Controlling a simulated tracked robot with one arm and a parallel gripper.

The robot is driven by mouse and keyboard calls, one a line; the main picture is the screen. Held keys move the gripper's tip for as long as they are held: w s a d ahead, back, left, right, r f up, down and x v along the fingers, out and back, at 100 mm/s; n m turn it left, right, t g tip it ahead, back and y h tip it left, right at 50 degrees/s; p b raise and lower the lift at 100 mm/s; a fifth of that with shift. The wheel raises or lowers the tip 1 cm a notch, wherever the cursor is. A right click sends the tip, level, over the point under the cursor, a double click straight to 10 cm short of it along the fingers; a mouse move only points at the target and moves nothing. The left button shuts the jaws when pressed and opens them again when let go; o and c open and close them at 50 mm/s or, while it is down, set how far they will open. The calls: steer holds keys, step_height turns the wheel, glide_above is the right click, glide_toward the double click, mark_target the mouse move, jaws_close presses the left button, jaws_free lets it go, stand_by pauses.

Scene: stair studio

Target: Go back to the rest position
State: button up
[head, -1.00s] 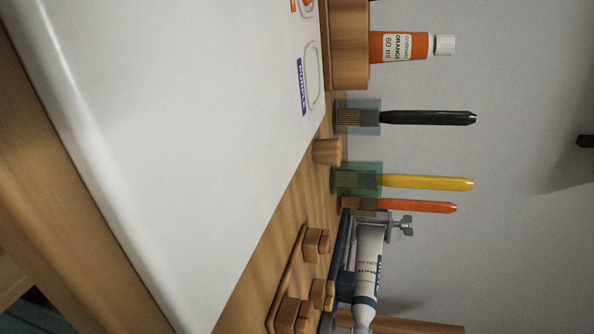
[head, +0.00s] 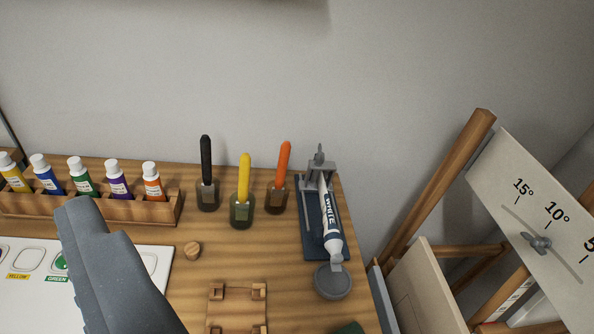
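My gripper (head: 88,225) shows as a dark grey tapered shape at the lower left, pointing up in the picture. Only one side of it is seen, so its opening is hidden. It appears in front of the white palette (head: 155,262) and covers part of it. No object shows at its tip. The palette lies on the wooden table (head: 210,270) and has wells labelled YELLOW and GREEN.
A wooden rack (head: 150,211) holds several paint tubes. Black (head: 206,160), yellow (head: 244,178) and orange (head: 284,163) brushes stand in jars. A white paint tube (head: 329,215) lies in a clamp stand above a grey dish (head: 332,282). An easel (head: 440,185) stands right.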

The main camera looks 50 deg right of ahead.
steer(key=shift+s+d+r, duration=0.1)
steer(key=shift+d+r, duration=0.05)
steer(key=shift+r, duration=0.1)
step_height(320, 180, up, 4)
steer(key=p, duration=0.4)
steer(key=shift+r+p, duration=0.25)
steer(key=shift+p, duration=0.1)
